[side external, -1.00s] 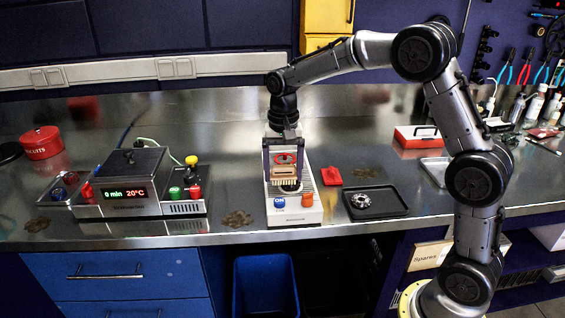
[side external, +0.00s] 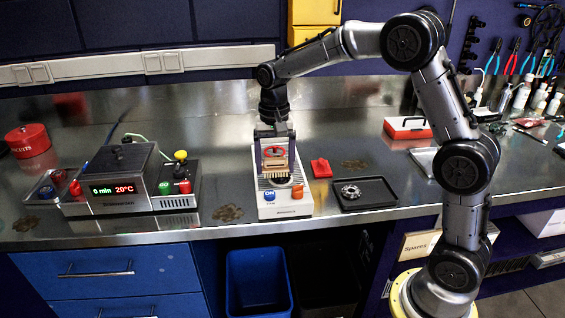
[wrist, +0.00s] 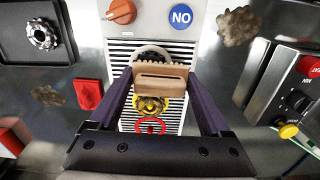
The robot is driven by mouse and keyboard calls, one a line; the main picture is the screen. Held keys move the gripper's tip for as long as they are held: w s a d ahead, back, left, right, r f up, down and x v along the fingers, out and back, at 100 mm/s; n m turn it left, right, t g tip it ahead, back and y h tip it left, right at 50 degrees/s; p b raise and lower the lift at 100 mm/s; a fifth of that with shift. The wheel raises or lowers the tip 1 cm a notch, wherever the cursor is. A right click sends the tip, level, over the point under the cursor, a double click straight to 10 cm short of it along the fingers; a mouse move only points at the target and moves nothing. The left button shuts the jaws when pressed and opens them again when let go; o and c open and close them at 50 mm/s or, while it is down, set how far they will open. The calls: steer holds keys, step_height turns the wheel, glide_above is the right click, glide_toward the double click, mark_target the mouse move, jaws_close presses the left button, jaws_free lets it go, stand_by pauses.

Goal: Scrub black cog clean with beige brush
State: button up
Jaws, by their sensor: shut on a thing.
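My gripper (side external: 275,148) is shut on the beige brush (side external: 274,163) and holds it over the white machine, bristles down. In the wrist view my gripper (wrist: 153,92) has the brush (wrist: 162,79) between its purple fingers. A round part (wrist: 152,52) shows partly past the brush on the machine's ribbed top; the brush hides much of it. I cannot tell if it is the black cog, nor whether the bristles touch it. A greyish toothed cog (side external: 350,191) lies on the black tray (side external: 382,199); it also shows in the wrist view (wrist: 43,34).
The white machine (side external: 285,209) has a blue button (side external: 270,195) and an orange knob (side external: 297,191). A red object (side external: 321,167) lies to its right. A heater box with a display (side external: 112,189) stands at left, a red case (side external: 407,128) at back right. Brown stains mark the bench.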

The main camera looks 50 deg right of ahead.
steer(key=shift+w+a, duration=0.25)
steer(key=shift+a, duration=0.05)
steer(key=shift+s+d, duration=1.5)
steer(key=shift+d, duration=0.05)
step_height(320, 180, up, 8)
steer(key=shift+a, duration=0.1)
steer(key=shift+w+a+f, duration=0.1)
steer(key=shift+a+f, duration=0.1)
steer(key=shift+f, duration=0.05)
steer(key=w+a+f+n, duration=0.2)
steer(key=w, duration=0.2)
steer(key=w+a+f+n, duration=0.2)
steer(key=w+f+n, duration=0.1)
steer(key=w, duration=0.1)
steer(key=w+a+f+n, duration=0.2)
steer(key=w+n, duration=0.1)
steer(key=w, duration=0.1)
steer(key=shift+w+f, duration=0.2)
steer(key=shift+f, duration=0.1)
steer(key=shift+w+r+n, duration=0.1)
steer(key=shift+r+n, duration=0.15)
steer(key=shift+n, duration=0.55)
